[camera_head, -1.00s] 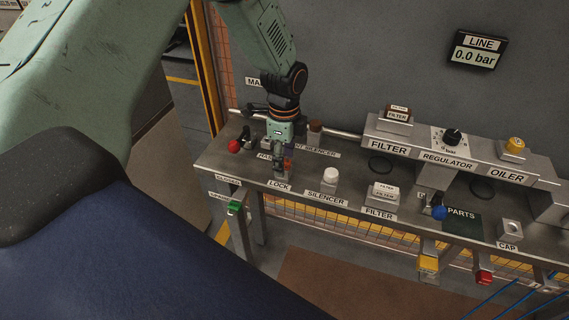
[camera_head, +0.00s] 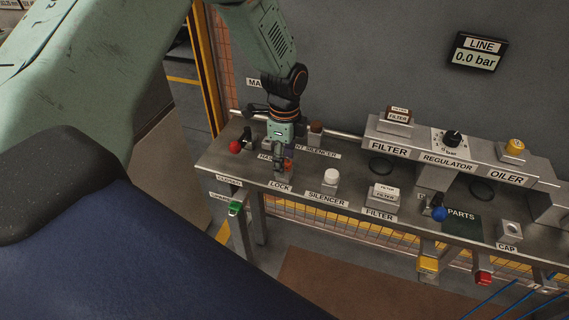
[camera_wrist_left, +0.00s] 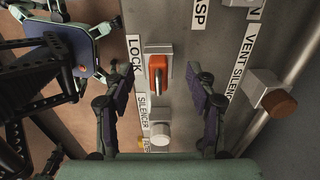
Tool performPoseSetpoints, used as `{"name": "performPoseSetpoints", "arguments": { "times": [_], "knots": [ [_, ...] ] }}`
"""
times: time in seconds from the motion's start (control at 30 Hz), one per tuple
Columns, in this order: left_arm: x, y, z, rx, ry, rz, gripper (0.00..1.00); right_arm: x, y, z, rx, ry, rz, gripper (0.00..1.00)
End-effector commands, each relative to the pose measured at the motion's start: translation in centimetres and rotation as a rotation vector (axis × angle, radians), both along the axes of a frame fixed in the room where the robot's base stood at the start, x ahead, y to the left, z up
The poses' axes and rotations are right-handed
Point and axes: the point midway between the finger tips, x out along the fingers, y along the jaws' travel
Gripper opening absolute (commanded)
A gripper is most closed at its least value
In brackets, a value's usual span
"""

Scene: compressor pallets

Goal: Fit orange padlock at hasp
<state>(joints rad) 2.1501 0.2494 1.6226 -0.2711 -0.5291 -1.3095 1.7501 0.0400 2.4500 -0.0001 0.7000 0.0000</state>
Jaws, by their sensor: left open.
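The orange padlock (camera_wrist_left: 158,72) stands in a grey block at the LOCK label (camera_wrist_left: 134,52), with its metal shackle toward the camera. In the head view only a bit of its orange (camera_head: 288,164) shows past the fingers. My left gripper (camera_head: 283,166) points down over the LOCK spot. In the wrist view the left gripper (camera_wrist_left: 165,92) is open, with one finger on each side of the padlock and visible gaps to both. The hasp label (camera_wrist_left: 201,14) is cut off at the top of the wrist view, and the hasp itself is not clearly visible. My right gripper is not in view.
A white silencer (camera_head: 331,176) stands right of the LOCK spot. A brown-topped vent silencer (camera_head: 316,129) is behind, and a red ball knob (camera_head: 235,146) is at left. The filter, regulator and oiler row (camera_head: 447,157) occupies the bench's right side.

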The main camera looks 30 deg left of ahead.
Motion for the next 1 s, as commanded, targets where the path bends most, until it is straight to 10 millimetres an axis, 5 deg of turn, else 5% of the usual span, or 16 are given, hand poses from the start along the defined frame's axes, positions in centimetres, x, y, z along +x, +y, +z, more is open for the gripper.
{"name": "performPoseSetpoints", "arguments": {
  "times": [0.53,1.0],
  "knots": [
    [-0.11,-0.03,-0.01,0.0,0.0,0.0,0.57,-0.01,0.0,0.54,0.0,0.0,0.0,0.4],
    [-0.12,-0.03,0.0,0.0,0.0,0.0,0.18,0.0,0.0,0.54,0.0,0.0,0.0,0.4]
  ]
}}
